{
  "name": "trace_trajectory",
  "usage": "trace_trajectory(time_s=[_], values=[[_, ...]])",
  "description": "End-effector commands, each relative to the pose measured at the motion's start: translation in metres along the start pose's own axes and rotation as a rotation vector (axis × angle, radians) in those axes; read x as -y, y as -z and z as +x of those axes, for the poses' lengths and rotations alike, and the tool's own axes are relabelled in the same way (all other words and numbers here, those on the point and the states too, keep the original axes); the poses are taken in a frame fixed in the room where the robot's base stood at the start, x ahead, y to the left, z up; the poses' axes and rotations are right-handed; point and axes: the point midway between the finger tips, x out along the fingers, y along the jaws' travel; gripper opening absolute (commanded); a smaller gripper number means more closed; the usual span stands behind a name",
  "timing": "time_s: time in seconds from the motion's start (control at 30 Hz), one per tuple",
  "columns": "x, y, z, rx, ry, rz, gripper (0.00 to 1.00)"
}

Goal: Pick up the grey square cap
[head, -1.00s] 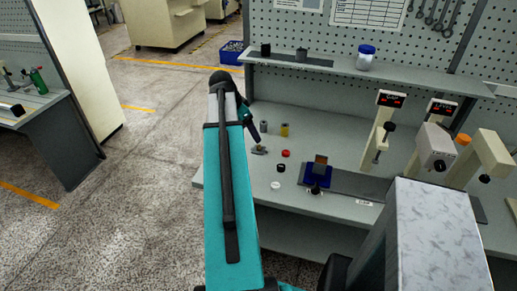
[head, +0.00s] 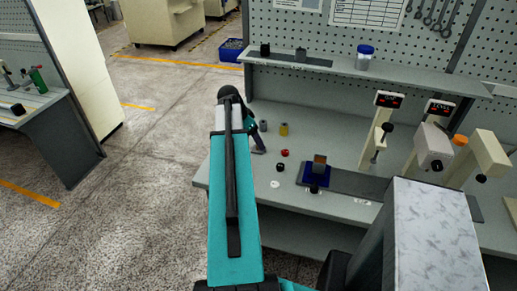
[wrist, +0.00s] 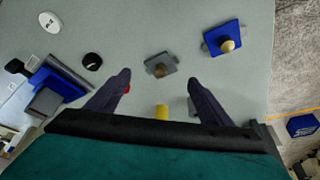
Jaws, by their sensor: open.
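The grey square cap (wrist: 150,62) lies on the bench in the wrist view, a flat grey plate with a tan knob on top. My gripper (wrist: 159,78) is open, with one dark finger on each side of the cap and the cap ahead between the tips. I see no contact, and the height gap is hard to judge. In the head view my gripper (head: 258,147) is over the bench's left part and the grey cap is hidden behind it.
A blue square cap (wrist: 215,41) lies near the grey one. Red (head: 285,153), black (head: 280,167) and white (head: 275,184) round caps lie nearby. Yellow (head: 284,129) and grey (head: 263,126) cylinders stand behind. A blue fixture (head: 314,181) holds a brown block.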

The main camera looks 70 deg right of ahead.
Motion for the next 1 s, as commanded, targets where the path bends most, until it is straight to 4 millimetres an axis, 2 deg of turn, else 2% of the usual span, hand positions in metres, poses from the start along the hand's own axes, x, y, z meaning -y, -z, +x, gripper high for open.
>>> trace_trajectory(time_s=[0.27, 0.8, 1.0], values=[[0.001, 0.0, 0.005, 0.0, -0.001, -0.001, 0.74], [0.004, -0.003, 0.044, 0.001, -0.001, -0.001, 0.74], [0.004, -0.004, 0.051, 0.0, 0.0, -0.001, 0.74]])
